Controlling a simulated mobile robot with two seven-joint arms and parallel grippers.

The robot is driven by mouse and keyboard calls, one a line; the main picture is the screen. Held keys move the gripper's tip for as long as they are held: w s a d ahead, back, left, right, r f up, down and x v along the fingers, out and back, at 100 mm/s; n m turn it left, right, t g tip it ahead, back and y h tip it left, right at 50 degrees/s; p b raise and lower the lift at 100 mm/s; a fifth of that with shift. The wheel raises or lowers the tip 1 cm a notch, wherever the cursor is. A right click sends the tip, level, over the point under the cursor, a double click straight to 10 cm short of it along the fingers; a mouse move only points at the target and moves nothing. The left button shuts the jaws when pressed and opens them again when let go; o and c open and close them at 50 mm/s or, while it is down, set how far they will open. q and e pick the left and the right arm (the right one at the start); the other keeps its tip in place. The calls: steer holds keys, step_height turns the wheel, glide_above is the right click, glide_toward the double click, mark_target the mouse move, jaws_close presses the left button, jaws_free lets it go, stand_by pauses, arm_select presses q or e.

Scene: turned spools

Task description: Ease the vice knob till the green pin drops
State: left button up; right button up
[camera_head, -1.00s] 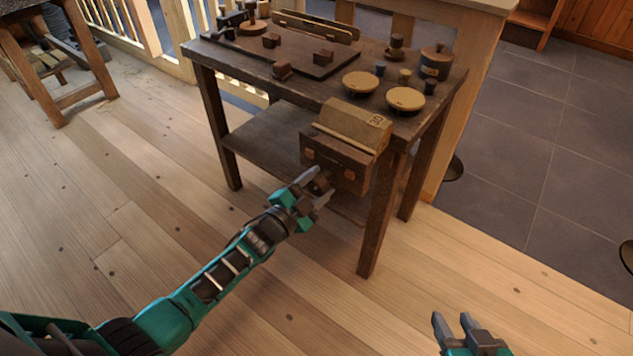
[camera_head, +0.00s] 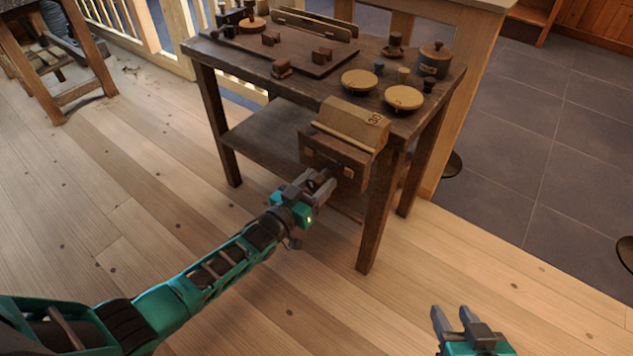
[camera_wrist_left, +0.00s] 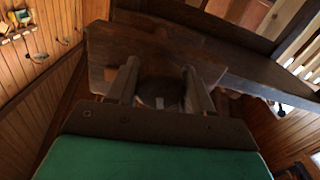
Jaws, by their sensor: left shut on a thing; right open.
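The vice (camera_head: 336,158) is a dark wooden jaw at the table's front right corner, below a lighter sloped wooden block (camera_head: 353,122) with dark marks on it. My left gripper (camera_head: 322,184) is at the vice's front face, shut on the vice knob. In the left wrist view the dark round knob (camera_wrist_left: 160,90) sits between the two fingers, its outline dim. My right gripper (camera_head: 454,318) is open and empty, low at the right over the floor. I cannot make out a green pin in either view.
The wooden table (camera_head: 225,62) has a lower shelf (camera_head: 262,138). On top are two round tan discs (camera_head: 359,82), a lidded jar (camera_head: 434,58), several small spools (camera_head: 404,75) and a dark board with blocks (camera_head: 300,58). Open floor (camera_head: 120,220) lies in front.

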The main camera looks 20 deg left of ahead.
arm_select(q)
steer(key=shift+f+n, duration=0.2)
steer(key=shift+n, duration=1)
steer(key=shift+s+d, duration=0.1)
steer(key=o, duration=1)
steer(key=p+v, duration=0.2)
steer(key=v, duration=1)
steer(key=shift+s+p, duration=0.35)
steer(key=shift+p, duration=0.05)
steer(key=shift+r, duration=0.1)
